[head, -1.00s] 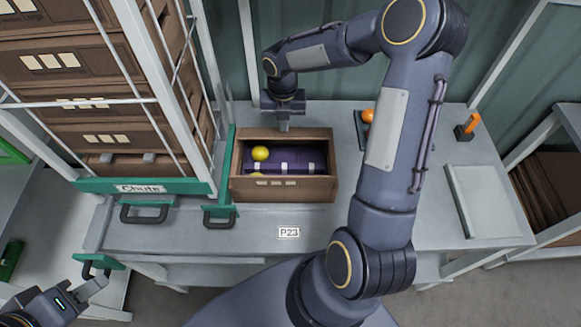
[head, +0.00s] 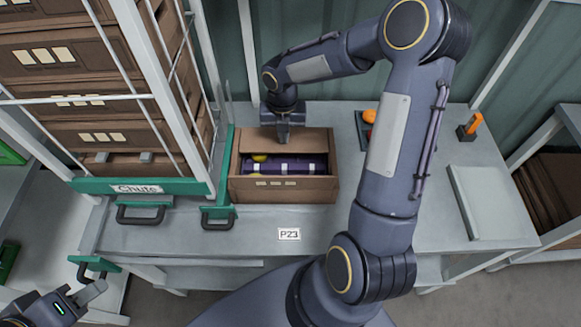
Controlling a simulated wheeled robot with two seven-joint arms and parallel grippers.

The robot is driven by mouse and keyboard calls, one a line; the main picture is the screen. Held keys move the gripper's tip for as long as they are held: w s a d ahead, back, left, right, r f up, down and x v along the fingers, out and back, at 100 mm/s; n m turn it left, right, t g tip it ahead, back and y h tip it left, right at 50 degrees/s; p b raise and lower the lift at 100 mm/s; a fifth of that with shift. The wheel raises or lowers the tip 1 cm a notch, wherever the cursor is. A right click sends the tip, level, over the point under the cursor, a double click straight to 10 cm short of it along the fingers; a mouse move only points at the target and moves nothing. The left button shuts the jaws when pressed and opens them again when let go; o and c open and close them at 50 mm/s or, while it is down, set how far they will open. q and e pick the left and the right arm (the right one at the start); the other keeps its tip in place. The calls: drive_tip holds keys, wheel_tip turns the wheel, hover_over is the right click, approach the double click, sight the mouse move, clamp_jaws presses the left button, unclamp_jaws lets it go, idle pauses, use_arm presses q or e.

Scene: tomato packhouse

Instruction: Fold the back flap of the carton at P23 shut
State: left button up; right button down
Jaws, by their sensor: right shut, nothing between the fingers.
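The brown carton (head: 290,190) stands on the grey bench behind the P23 label (head: 289,234). Its back flap (head: 305,140) leans inward over the rear part of the opening. The front part of the opening is uncovered and shows a dark purple insert with pale bands and part of something yellow (head: 259,158). My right gripper (head: 283,141) is shut and empty, pointing down at the back flap and apparently touching it. The exact contact is hard to see. My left gripper (head: 97,289) is at the lower left, well away from the carton; its finger opening is unclear.
A green-edged chute (head: 140,188) with stacked brown cartons stands left of the carton, close by. A green stop with a dark handle (head: 219,220) is beside the carton. To the right are red and orange items (head: 369,116), an orange-handled tool (head: 470,125) and a pale panel (head: 490,200).

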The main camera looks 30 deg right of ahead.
wheel_tip(320, 180, up, 8)
drive_tip(key=p, duration=0.7)
idle(0.3)
drive_tip(key=s+a+r+m+t+b, duration=0.2)
drive_tip(key=s+r+m, duration=0.85)
drive_tip(key=m, duration=0.45)
drive_tip(key=s+a+m+t+y+b, duration=0.1)
drive_tip(key=s+a+m+t+y, duration=0.2)
drive_tip(key=s+m, duration=0.8)
drive_tip(key=a+m, duration=0.2)
drive_tip(key=m, duration=0.3)
drive_tip(key=shift+s+r+t+y, duration=0.25)
drive_tip(key=shift+s+t+y, duration=0.05)
drive_tip(key=shift+y, duration=0.1)
